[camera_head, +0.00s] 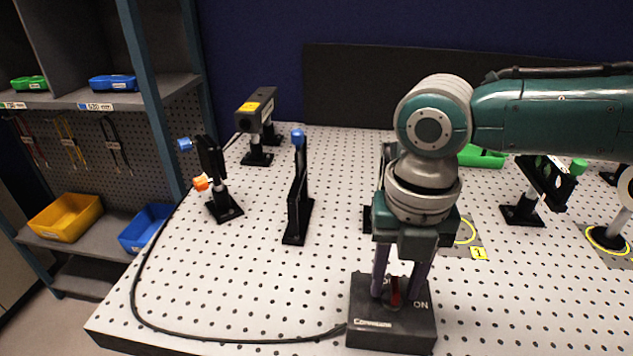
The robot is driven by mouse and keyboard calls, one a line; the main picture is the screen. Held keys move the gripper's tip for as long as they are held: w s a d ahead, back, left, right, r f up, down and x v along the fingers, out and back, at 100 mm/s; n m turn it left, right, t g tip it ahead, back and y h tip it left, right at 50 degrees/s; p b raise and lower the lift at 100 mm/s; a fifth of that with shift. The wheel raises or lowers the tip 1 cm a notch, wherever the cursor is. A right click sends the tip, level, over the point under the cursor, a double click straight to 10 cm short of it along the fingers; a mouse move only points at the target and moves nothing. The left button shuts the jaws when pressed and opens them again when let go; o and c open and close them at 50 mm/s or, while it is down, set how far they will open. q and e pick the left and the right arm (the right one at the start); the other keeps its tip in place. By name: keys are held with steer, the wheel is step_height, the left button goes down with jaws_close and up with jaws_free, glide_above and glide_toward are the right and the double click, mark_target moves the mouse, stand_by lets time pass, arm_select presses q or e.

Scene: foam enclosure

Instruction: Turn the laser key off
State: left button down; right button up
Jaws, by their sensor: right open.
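A dark control box (391,330) sits at the front of the perforated white table, with "ON" lettered on the right of its top face. A red key (395,292) stands up from the top of the box. My right gripper (397,293) points down from above, its two purple fingers one on each side of the key. The fingers are apart, and I cannot tell whether either touches the key. My left gripper is not in view.
A black cable runs from the box along the table's left edge toward the laser housing (257,106). Black optic mounts (298,190) stand behind and left of the box, others (540,185) at right. Shelves with bins (66,217) stand left.

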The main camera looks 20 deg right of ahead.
mark_target(396, 284)
steer(key=shift+r, duration=0.1)
step_height(396, 284, up, 10)
stand_by(0.4)
